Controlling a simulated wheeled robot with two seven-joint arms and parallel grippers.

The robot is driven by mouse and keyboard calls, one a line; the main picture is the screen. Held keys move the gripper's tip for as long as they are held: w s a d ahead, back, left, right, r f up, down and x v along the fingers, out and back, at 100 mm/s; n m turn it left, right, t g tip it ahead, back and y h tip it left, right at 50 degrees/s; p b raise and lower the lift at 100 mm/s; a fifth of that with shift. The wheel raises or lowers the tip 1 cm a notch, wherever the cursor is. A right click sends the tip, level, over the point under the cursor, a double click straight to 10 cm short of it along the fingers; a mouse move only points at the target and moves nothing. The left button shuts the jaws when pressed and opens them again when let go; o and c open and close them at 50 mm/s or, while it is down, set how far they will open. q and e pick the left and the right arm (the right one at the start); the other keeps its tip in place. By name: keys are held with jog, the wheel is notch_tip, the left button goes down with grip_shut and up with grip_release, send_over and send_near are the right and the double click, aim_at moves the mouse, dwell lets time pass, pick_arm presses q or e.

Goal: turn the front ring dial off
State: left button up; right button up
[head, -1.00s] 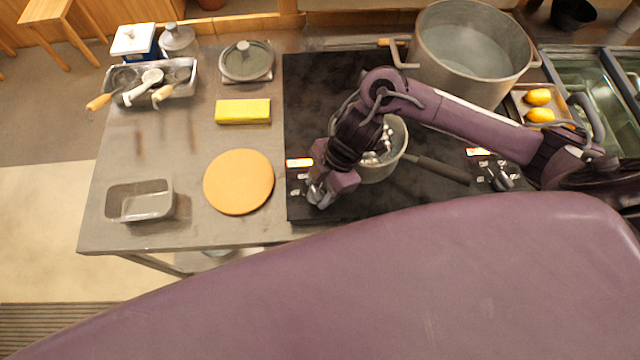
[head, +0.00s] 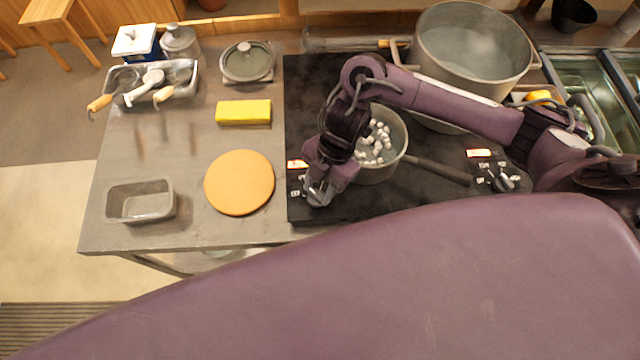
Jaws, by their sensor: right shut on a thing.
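My right gripper (head: 318,196) is low over the front left corner of the black cooktop (head: 400,200). It is shut on a dial there, and its fingers hide most of that dial. A small lit display (head: 297,165) shows just behind the fingers. A second dial (head: 502,183) with its own lit display (head: 479,153) sits uncovered at the right front of the cooktop. A saucepan (head: 398,130) with white pieces in it stands behind my gripper, its dark handle (head: 440,170) pointing right. My left gripper is not in view.
A large pot (head: 473,50) stands at the back right of the cooktop. On the left counter are a round board (head: 239,182), a yellow block (head: 243,112), an empty metal tin (head: 140,203) and a utensil tray (head: 183,84). Bare counter lies between them.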

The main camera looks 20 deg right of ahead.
jog(key=n, duration=0.2)
jog(key=n+p, duration=0.1)
jog(key=shift+w+a+r+g+h, duration=0.15)
jog(key=shift+w+g+h, duration=0.1)
jog(key=shift+g+h, duration=0.15)
jog(key=shift+n+p, duration=0.3)
jog(key=shift+n, duration=0.5)
jog(key=o, duration=1)
jog(key=v, duration=0.7)
jog(key=shift+w+r, duration=0.2)
jog(key=shift+r, duration=0.05)
jog(key=shift+g, duration=0.3)
